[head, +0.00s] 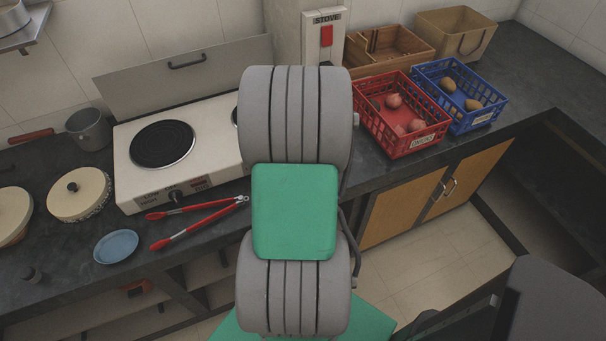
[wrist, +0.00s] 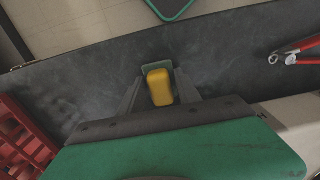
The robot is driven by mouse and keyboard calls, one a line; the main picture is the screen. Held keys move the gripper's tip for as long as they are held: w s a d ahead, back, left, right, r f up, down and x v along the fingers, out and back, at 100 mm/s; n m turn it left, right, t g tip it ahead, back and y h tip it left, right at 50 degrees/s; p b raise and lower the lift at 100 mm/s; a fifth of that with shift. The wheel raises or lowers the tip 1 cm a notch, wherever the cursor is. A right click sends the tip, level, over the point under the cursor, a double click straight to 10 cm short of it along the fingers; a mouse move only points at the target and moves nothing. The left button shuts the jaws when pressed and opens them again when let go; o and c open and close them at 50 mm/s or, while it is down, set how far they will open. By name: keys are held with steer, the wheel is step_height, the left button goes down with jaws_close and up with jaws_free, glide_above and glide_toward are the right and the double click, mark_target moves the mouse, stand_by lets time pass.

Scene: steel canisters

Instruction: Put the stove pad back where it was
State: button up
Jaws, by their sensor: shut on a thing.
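My gripper (wrist: 157,76) is shut on a small yellow block with a grey-green edge, which looks like the stove pad (wrist: 160,89). The pad sits between the two fingers, over the dark counter; I cannot tell how high it is. In the head view my own arm hides the gripper and the pad. The white stove (head: 143,190) has two dark hotplates, one partly behind my arm. Its grey lid (head: 180,75) stands open.
Red tongs (head: 195,221) lie before the stove, near a blue dish (head: 116,247). A red crate (head: 398,140) and a blue crate (head: 462,104) stand right of my arm. A red switch (head: 326,36) marked STOVE is on the post behind.

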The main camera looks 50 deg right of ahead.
steer(key=o, duration=1.3)
step_height(320, 180, up, 12)
steer(key=w+a+r+n+t, duration=0.15)
steer(key=w+a, duration=0.25)
steer(key=a, duration=0.5)
steer(key=w+a+r+n, duration=0.2)
steer(key=w+a, duration=0.3)
steer(key=a, duration=0.4)
steer(key=a+n, duration=0.1)
steer(key=a, duration=0.3)
steer(key=s+a+n+t, duration=0.1)
steer(key=a, duration=0.4)
steer(key=a+n+t, duration=0.1)
steer(key=a, duration=0.3)
steer(key=shift+s+a+f, duration=0.3)
steer(key=shift+s+a, duration=0.05)
